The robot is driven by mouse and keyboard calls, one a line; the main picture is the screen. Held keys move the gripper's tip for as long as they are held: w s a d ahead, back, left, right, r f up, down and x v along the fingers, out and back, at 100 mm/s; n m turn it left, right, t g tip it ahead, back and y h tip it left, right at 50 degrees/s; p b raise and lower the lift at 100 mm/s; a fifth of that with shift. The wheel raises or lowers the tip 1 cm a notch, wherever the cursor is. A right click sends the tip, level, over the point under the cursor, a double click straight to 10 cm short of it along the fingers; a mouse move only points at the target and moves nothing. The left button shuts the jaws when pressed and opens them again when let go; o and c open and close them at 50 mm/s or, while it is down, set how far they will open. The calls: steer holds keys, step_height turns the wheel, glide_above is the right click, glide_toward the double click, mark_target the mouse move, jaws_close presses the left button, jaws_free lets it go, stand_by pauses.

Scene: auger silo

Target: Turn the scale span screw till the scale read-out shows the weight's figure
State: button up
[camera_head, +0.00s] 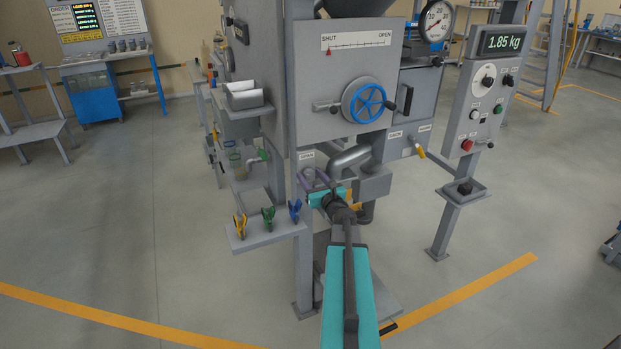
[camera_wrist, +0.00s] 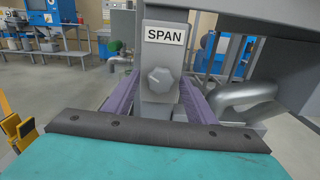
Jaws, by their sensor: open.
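The span screw (camera_wrist: 161,80) is a grey knob on a grey post, under a white label reading SPAN (camera_wrist: 165,35), in the wrist view. My gripper (camera_wrist: 160,85) has its two purple fingers open, one on each side of the post and knob. I cannot tell whether either finger touches the knob. In the head view my gripper (camera_head: 317,177) is at the machine's lower front, below a small white label; the knob is hidden there. The scale read-out (camera_head: 501,42) shows 1.85 kg in pale green digits. I cannot make out a weight or its figure.
Above my gripper is a blue handwheel (camera_head: 364,101) on a grey housing. A bent grey pipe (camera_head: 350,157) is close to the right. A small shelf with coloured clips (camera_head: 268,216) stands to the left. The panel post (camera_head: 449,220) is at right. Floor between is clear.

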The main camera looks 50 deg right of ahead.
steer(key=shift+c, duration=0.2)
steer(key=c, duration=1)
steer(key=shift+a+f, duration=0.1)
